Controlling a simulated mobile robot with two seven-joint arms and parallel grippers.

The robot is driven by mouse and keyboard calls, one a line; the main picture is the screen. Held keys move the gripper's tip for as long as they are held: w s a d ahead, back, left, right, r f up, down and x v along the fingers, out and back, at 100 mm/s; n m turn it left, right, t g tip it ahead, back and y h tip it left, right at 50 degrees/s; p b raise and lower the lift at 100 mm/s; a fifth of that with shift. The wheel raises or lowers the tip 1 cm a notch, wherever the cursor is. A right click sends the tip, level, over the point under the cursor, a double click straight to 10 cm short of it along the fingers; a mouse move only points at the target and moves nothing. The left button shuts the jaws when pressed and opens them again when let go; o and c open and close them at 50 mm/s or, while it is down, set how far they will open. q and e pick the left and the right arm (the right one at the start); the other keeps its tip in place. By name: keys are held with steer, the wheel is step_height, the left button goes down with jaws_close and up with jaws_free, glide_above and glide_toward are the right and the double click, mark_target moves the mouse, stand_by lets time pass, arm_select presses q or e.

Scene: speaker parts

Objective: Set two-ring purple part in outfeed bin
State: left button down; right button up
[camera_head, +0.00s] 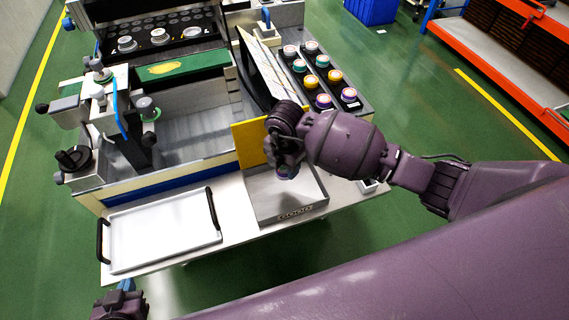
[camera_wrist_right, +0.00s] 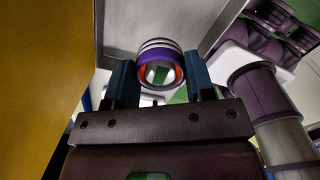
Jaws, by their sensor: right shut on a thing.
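In the right wrist view, the purple part (camera_wrist_right: 159,48) is a short ring with pale bands around it and an orange inside. It sits between the two blue fingers of my right gripper (camera_wrist_right: 160,78), which is shut on it. In the head view, my right gripper (camera_head: 285,165) is over the grey metal bin (camera_head: 300,212) at the table's front, and only a little of the part shows under it. I cannot tell whether the part touches the bin floor. My left gripper (camera_head: 126,286) is at the lower left, mostly cut off, its jaws unclear.
A yellow panel (camera_head: 247,146) stands at the bin's back left. A white tray with black handles (camera_head: 160,232) lies left of the bin. A black rack (camera_head: 318,77) with several colored parts is behind. A machine (camera_head: 105,110) fills the left.

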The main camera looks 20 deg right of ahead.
mark_target(285, 190)
steer(key=shift+f+b, duration=0.9)
steer(key=shift+f, duration=0.5)
steer(key=shift+f+b, duration=0.5)
steer(key=shift+f, duration=0.55)
steer(key=shift+f+b, duration=0.95)
steer(key=shift+f, duration=1.15)
steer(key=o, duration=1.1)
steer(key=shift+o, duration=0.2)
step_height(285, 190, up, 11)
steer(key=shift+f+p, duration=0.1)
steer(key=shift+p, duration=0.6)
